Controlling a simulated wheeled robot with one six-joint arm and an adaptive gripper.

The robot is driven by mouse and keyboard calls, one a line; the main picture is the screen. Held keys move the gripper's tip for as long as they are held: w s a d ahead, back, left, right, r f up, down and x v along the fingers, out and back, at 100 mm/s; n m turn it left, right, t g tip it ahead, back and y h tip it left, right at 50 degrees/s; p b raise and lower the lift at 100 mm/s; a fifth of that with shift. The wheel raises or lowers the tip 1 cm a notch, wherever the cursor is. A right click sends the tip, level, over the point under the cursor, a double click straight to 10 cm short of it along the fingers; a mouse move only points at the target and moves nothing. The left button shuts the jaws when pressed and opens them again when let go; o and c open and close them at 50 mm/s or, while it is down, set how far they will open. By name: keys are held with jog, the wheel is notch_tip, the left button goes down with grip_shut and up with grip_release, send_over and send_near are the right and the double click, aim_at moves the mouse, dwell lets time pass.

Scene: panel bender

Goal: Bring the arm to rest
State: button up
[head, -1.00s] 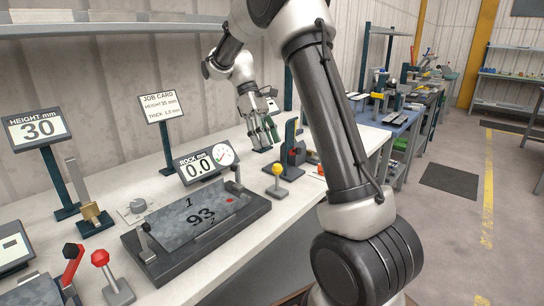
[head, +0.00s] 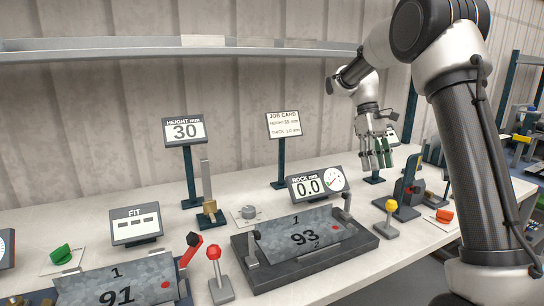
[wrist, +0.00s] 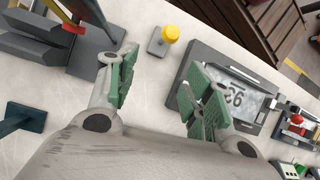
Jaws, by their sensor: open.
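My gripper (head: 377,152) hangs from my arm above the back right of the white bench in the head view, fingers pointing down. In the wrist view my gripper (wrist: 163,98) has its green-padded fingers spread apart, with nothing between them but bench top below. It touches nothing that I can see. My arm bends up and over from the right side of the head view.
Below my gripper are a yellow-knobbed lever (head: 388,216), a dark clamp-like tool (head: 405,187) and the dark block with plate 93 (head: 305,240). The job card (head: 283,125) and height sign (head: 184,131) stand behind. A shelf (head: 180,50) runs along the wall.

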jog(key=s+r+m+t, duration=0.1)
jog(key=s+t, duration=0.3)
jog(key=s, duration=1)
jog(key=s+r+m+t+y, duration=0.1)
jog(key=s+m+t, duration=0.3)
jog(key=s, duration=1)
jog(key=shift+s+r+m+t, duration=0.35)
jog(key=shift+r+t, duration=0.25)
jog(key=shift+t, duration=0.2)
